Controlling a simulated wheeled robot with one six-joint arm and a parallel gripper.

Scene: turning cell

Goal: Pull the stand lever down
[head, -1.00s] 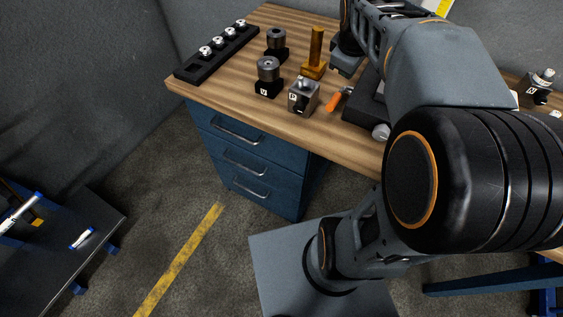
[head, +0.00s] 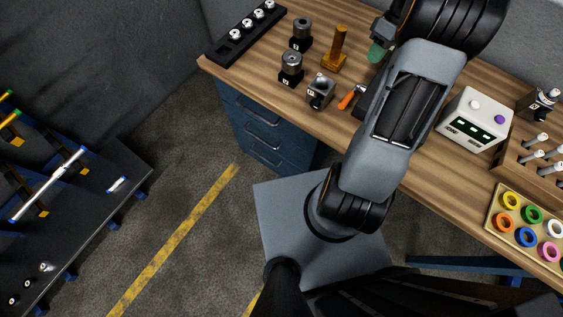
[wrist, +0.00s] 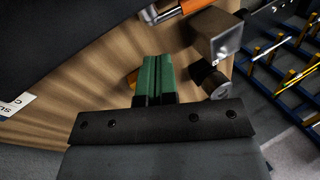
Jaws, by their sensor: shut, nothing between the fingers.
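The lever with an orange handle (head: 351,97) sticks out over the wooden bench, beside my arm in the head view. Its orange handle with a silver end also shows at the top of the wrist view (wrist: 178,11). The dark body it seems to join is mostly hidden behind my arm in the head view; a large dark shape (wrist: 60,40) fills the upper left of the wrist view. My gripper (wrist: 155,75) has green fingers, closed together and empty. It is apart from the lever, behind it on the bench's far side in the head view (head: 376,52).
A metal block (head: 320,93), two dark round fixtures (head: 291,66) and an amber post on a base (head: 338,45) stand close left of the lever. A black rack (head: 245,36) lies at the far left. A white box with displays (head: 474,120) stands to the right.

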